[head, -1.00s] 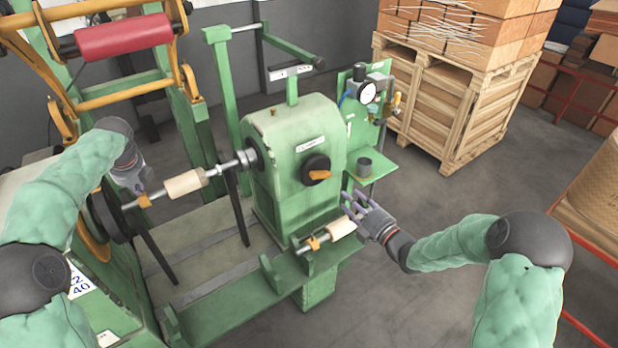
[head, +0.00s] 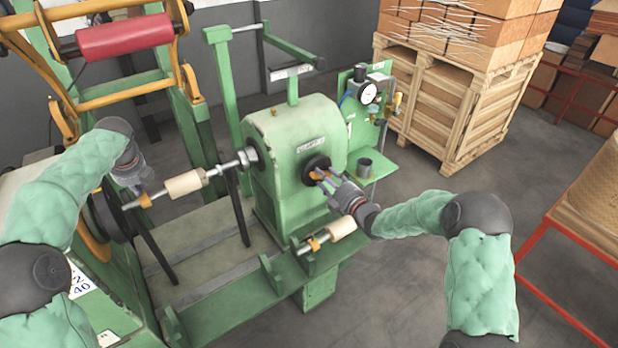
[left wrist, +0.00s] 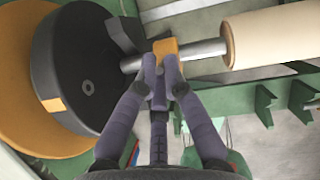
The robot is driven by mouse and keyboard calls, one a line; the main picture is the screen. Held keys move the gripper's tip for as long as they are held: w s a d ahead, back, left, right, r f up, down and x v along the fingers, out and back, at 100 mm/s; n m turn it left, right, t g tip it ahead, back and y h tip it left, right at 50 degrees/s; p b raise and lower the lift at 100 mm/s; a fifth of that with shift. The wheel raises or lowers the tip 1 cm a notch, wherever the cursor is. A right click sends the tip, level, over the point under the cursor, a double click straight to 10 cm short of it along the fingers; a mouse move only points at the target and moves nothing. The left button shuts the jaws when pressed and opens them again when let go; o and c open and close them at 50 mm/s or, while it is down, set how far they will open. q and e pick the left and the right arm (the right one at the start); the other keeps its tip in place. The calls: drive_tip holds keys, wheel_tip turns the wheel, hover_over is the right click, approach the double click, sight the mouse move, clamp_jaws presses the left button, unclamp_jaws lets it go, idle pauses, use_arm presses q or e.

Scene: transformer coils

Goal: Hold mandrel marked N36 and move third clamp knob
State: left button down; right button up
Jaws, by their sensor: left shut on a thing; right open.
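A mandrel, a steel shaft with a pale cylinder (head: 184,184), runs between the black disc on the left and the green headstock (head: 300,140). My left gripper (left wrist: 165,72) is shut on the orange block (left wrist: 165,47) on this shaft, beside the black disc (left wrist: 85,75). It also shows in the head view (head: 143,193). A second mandrel with a pale cylinder (head: 342,228) rests on the front green brackets. I cannot read N36 on either. An orange clamp knob (head: 318,174) sits on a black round hub on the headstock. My right gripper (head: 326,179) is open at this knob, its fingers partly covering it; contact is unclear.
A green side shelf (head: 383,160) with a grey cup (head: 364,168) and a pressure gauge (head: 367,93) stand right of the headstock. A wooden crate (head: 440,110) is behind. A red roller (head: 124,38) hangs at upper left.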

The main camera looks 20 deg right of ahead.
clamp_jaws()
